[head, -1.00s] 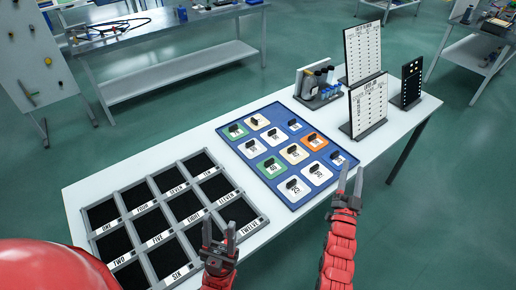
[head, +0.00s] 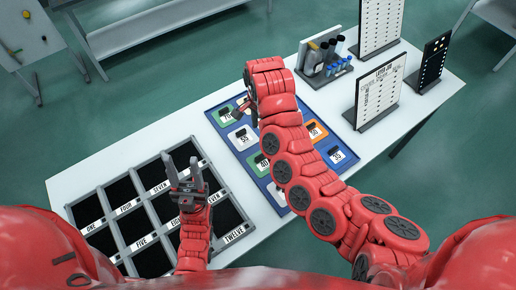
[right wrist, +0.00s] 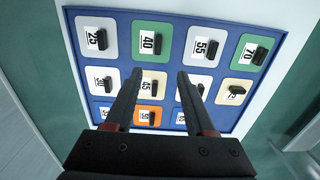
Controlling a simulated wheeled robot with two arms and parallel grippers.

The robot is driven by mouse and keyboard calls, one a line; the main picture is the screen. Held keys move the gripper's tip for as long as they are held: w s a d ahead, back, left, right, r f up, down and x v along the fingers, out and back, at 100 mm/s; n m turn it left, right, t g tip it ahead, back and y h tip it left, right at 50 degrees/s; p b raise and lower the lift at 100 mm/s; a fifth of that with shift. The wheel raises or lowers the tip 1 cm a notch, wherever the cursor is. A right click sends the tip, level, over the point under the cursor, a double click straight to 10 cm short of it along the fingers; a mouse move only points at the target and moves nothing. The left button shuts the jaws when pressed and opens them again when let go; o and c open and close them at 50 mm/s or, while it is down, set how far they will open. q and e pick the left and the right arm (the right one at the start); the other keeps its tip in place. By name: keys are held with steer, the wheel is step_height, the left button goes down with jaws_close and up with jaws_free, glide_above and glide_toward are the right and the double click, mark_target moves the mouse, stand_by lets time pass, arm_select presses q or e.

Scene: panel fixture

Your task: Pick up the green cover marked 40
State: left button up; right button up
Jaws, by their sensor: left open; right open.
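The green cover marked 40 (right wrist: 151,30) lies in the blue tray, with a black handle on it. In the right wrist view it is in the far row, between the covers marked 25 and 55. It also shows partly in the head view (head: 257,160), beside my right arm. My right gripper (right wrist: 160,74) is open and empty over the tray, its fingertips pointing toward the cover marked 45; in the head view my arm mostly hides it. My left gripper (head: 181,159) is open and empty above the black compartment frame.
Another green cover, marked 70 (right wrist: 248,46), lies in the same blue tray (head: 216,122), among white, beige and orange covers. The compartment frame (head: 107,212) is left of it. Bottles in a rack (head: 327,65) and upright boards (head: 379,95) stand at the back right.

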steer(key=b, duration=0.6)
glide_above(260, 156)
step_height(260, 156, down, 12)
steer(key=shift+s+a+r, duration=0.1)
steer(key=f+p, duration=0.1)
steer(key=f, duration=0.1)
steer(key=f+p, duration=0.2)
steer(key=shift+d, duration=0.2)
steer(key=shift+f, duration=0.65)
jaws_close()
